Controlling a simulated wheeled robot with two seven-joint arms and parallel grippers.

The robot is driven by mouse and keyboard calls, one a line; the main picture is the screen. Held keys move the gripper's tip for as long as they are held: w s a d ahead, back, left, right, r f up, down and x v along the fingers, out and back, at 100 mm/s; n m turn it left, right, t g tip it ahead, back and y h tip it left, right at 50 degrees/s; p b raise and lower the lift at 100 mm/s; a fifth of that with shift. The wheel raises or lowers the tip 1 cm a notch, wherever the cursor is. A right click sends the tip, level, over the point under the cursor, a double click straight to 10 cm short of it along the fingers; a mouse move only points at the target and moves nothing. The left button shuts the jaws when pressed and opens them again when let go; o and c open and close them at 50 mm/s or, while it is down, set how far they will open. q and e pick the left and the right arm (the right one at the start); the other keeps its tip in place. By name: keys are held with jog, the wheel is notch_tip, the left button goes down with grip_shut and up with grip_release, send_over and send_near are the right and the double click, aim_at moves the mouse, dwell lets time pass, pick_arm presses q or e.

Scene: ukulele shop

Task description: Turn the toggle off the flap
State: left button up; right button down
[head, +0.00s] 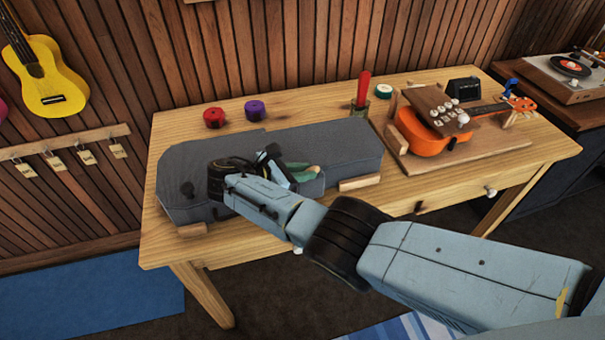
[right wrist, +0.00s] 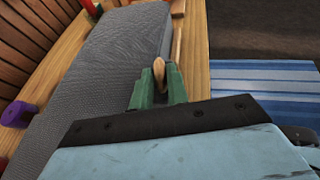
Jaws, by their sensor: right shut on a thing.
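A grey fabric case (head: 345,145) lies on the wooden table, and it also fills much of the right wrist view (right wrist: 115,75). My right gripper (head: 305,171) is over the front part of the case. In the right wrist view its green fingers (right wrist: 158,84) are shut on a small tan wooden piece, seemingly the toggle (right wrist: 158,70), which stands up between them. The toggle is hidden in the head view. I cannot make out the flap's outline under the gripper. My left gripper is not in view.
Wooden blocks (head: 359,183) flank the case's front edge. Red (head: 214,117) and purple (head: 254,109) spools and a red-handled tool (head: 363,90) stand behind it. An orange ukulele (head: 425,139) lies on a board at right. The table's front right is clear.

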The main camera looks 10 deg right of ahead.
jog(key=c, duration=1.4)
grip_release()
jog(key=shift+o, duration=0.2)
jog(key=shift+r, duration=0.1)
notch_tip(320, 180, up, 9)
jog(key=p, duration=0.5)
jog(key=shift+d, duration=0.1)
jog(key=shift+r, duration=0.45)
